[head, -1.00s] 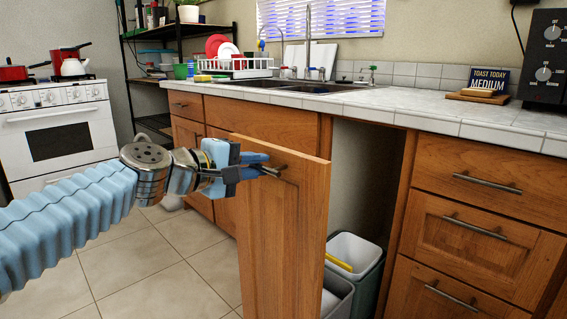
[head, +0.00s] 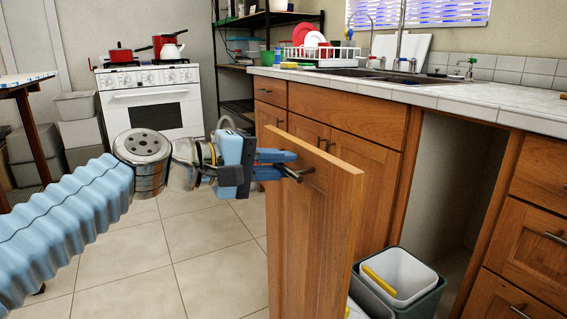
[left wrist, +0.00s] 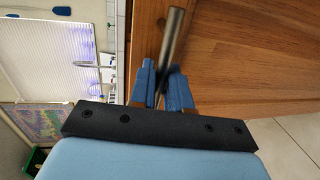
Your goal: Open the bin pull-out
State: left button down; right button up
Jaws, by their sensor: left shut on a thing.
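The wooden front of the bin pull-out (head: 318,235) stands well out from the cabinet opening. Two bins ride behind it, the light-rimmed bin (head: 402,278) with a yellow strip showing inside, and a grey one mostly hidden by the front. My left gripper (head: 288,166) is shut on the dark metal handle (head: 306,172) near the top of the front. In the left wrist view the blue fingers hold the bar of the handle (left wrist: 174,40) between them. My right gripper is not in view.
The open cabinet bay (head: 455,190) shows behind the bins. Drawers (head: 535,225) stand right of it under the tiled counter (head: 470,100). A white stove (head: 150,100) stands back left. Tiled floor (head: 205,250) is clear left of the front.

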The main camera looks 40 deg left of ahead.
pick_arm(q)
jog(key=c, duration=1.3)
grip_release()
jog(key=shift+c, duration=0.2)
jog(key=p+v, duration=0.1)
jog(key=v, duration=1.2)
jog(key=shift+s+a+p, duration=0.15)
jog(key=shift+s+p, duration=0.2)
